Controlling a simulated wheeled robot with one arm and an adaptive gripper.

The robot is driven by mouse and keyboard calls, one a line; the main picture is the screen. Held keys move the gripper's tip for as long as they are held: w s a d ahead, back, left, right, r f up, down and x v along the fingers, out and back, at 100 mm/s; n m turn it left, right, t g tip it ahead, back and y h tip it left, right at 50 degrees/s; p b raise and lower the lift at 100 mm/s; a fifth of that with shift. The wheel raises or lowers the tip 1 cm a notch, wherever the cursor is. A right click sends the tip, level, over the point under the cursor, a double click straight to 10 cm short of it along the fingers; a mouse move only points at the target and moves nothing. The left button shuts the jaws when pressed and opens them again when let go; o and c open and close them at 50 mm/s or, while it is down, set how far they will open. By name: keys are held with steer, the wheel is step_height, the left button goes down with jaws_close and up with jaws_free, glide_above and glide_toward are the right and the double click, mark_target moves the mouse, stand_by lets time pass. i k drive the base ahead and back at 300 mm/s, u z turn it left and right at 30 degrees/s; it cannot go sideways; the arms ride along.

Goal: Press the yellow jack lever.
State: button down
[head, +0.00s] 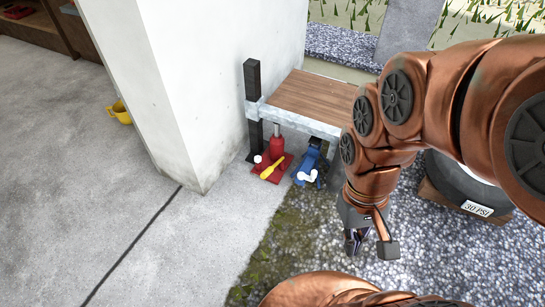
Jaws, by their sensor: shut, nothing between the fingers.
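The yellow jack lever (270,171) is a short yellow bar slanting down toward the left in the head view. It sits at the front of a red jack (276,145) with a red base, in front of the wooden bench's end. My gripper (355,245) points down over the gravel, to the right of and lower in the picture than the lever. It is shut and empty, clearly apart from the lever. Its fingertips are small and partly dark.
A blue jack (312,160) with white ends stands just right of the red one. A wood-topped bench (310,98) with a dark post is behind. A white wall (195,90) rises on the left. A tyre marked 30 PSI (465,190) is at right.

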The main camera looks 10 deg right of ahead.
mark_target(268, 171)
steer(key=u, duration=0.5)
steer(key=i, duration=0.9)
steer(key=u, duration=0.75)
